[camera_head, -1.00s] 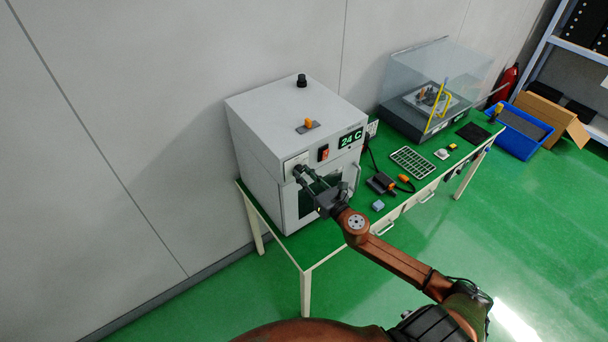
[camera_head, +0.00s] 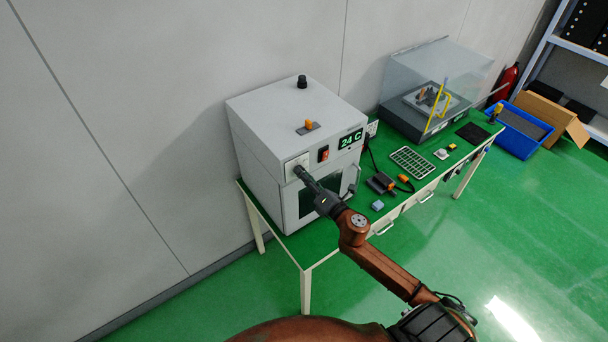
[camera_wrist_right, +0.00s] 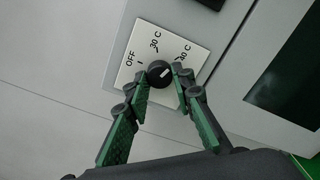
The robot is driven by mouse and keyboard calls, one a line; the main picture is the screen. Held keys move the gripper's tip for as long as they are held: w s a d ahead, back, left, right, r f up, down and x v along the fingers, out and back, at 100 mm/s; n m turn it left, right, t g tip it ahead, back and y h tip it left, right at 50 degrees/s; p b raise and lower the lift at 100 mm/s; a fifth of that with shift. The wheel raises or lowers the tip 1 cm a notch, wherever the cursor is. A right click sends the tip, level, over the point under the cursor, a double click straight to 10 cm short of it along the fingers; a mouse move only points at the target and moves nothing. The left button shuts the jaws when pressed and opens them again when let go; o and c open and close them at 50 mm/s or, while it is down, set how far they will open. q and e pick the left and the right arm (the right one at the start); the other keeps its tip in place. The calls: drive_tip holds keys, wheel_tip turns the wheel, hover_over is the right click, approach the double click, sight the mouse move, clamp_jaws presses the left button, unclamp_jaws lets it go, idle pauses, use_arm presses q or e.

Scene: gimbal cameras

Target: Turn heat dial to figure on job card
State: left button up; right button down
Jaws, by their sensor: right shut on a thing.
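The heat dial (camera_wrist_right: 158,70) is a round black knob with a white pointer line, on a white plate (camera_wrist_right: 140,45) of the grey oven (camera_head: 290,115). The pointer line slants toward that further figure. My right gripper (camera_wrist_right: 163,82) is shut on the dial, one finger on each side; in the head view it reaches the oven's front. The oven display (camera_head: 350,139) reads 24 C. No job card is readable. My left gripper is not in view.
The oven stands on a green bench (camera_head: 262,217). An orange-tipped switch (camera_head: 309,124) and a black knob (camera_head: 302,81) are on its top. A red rocker switch (camera_head: 323,153) is beside the dial. A small blue block (camera_head: 377,205) and a wire rack (camera_head: 411,161) lie to the right.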

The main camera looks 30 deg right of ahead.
drive_tip(key=shift+m, duration=0.9)
drive_tip(key=c, duration=1.7)
unclamp_jaws()
drive_tip(key=shift+o, duration=0.2)
drive_tip(key=s, duration=1.2)
drive_tip(key=shift+d, duration=0.45)
drive_tip(key=shift+f, duration=0.1)
